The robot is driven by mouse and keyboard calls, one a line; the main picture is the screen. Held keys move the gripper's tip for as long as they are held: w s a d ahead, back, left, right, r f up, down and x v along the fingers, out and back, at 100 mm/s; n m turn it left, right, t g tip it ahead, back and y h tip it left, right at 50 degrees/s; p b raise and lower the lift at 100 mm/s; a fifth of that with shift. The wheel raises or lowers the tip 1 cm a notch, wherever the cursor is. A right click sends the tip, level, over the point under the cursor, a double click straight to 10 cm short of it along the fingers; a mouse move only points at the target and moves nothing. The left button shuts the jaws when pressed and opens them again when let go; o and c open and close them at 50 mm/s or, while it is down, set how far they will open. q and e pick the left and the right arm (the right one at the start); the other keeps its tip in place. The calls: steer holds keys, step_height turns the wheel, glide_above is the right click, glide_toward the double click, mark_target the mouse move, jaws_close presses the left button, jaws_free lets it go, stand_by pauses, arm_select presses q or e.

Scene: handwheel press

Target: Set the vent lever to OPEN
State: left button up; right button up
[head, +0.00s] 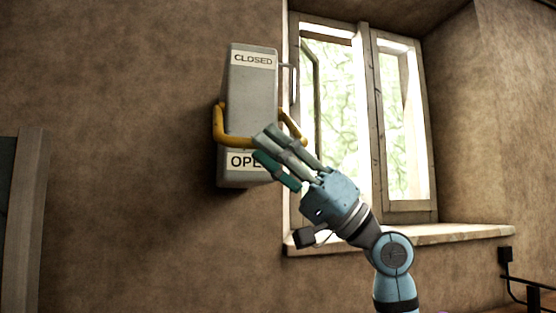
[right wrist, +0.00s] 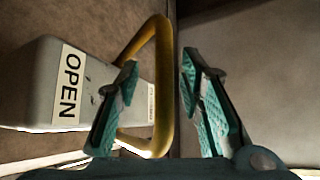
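The vent box (head: 251,90) is a tall grey housing on the wall, with a CLOSED label (head: 253,60) at the top and an OPEN label (head: 240,161) at the bottom. The vent lever (head: 221,125) is a yellow U-shaped handle; its crossbar lies just above the OPEN label. My right gripper (head: 262,146) is in front of the box's lower right, covering part of the label and crossbar. In the right wrist view its fingers (right wrist: 160,60) are apart, with the yellow bar (right wrist: 164,75) showing between them; contact is unclear. My left gripper is out of view.
A window with a wooden frame (head: 367,120) stands right of the box, above a stone sill (head: 450,235). The wall left of the box is bare.

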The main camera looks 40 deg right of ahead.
steer(key=v, duration=0.6)
steer(key=shift+w, duration=0.1)
steer(key=shift+w+d, duration=0.1)
